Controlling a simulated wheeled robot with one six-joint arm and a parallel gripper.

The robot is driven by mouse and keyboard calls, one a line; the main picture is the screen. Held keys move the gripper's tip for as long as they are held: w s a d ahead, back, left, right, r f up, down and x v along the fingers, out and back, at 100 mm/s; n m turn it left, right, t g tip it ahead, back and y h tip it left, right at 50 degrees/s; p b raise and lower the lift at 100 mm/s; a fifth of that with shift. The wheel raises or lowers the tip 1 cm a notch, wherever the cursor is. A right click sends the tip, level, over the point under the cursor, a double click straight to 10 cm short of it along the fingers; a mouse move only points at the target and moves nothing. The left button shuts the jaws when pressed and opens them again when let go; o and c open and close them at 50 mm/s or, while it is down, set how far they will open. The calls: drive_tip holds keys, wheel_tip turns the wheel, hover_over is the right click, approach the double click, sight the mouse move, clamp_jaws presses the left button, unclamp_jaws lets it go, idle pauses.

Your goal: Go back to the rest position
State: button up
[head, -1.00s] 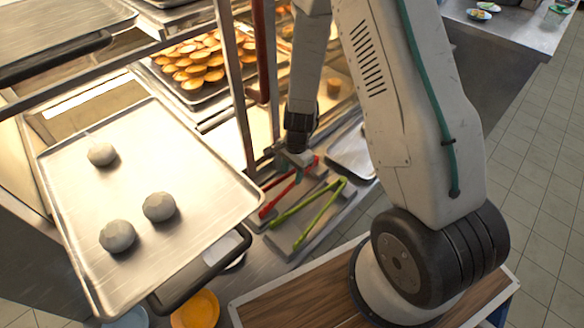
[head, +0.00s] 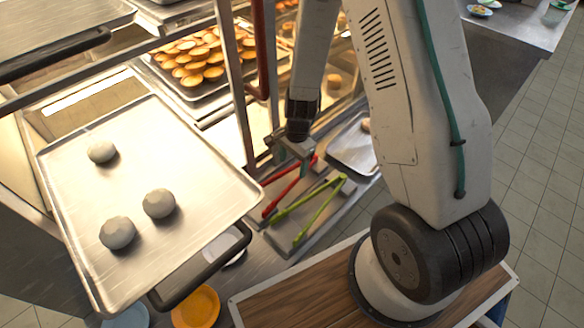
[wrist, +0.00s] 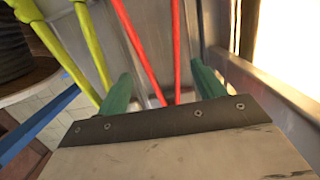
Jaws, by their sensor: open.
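My gripper (head: 291,150) is above the back end of a tray of tongs in the head view, beside a metal upright. In the wrist view its two green fingertips (wrist: 160,85) are spread apart with nothing held between them. Red tongs (head: 284,193) lie in the tray just below my gripper; they also show beyond the fingers in the wrist view (wrist: 148,68). Green tongs (head: 318,210) lie beside them to the right, and appear yellow-green at the upper left of the wrist view (wrist: 66,48).
A metal tray (head: 190,230) with 3 pale dough balls stands at the left. Metal uprights (head: 237,95) rise close to my gripper. A tray of golden pastries (head: 200,62) sits behind. An orange bowl (head: 196,308) is below. Tiled floor (head: 535,190) lies open at the right.

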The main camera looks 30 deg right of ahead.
drive_tip(key=s+r+n, duration=0.5)
drive_tip(key=s+r, duration=0.2)
drive_tip(key=r, duration=0.5)
drive_tip(key=s+r+n+t+h, duration=0.1)
drive_tip(key=s+r+n, duration=0.3)
drive_tip(key=s+r, duration=0.4)
drive_tip(key=s+r+n, duration=0.5)
drive_tip(key=s+r, duration=0.3)
drive_tip(key=r, duration=0.9)
drive_tip(key=shift+n+t, duration=0.3)
drive_tip(key=shift+t, duration=0.1)
drive_tip(key=shift+a, duration=0.1)
drive_tip(key=shift+c, duration=0.3)
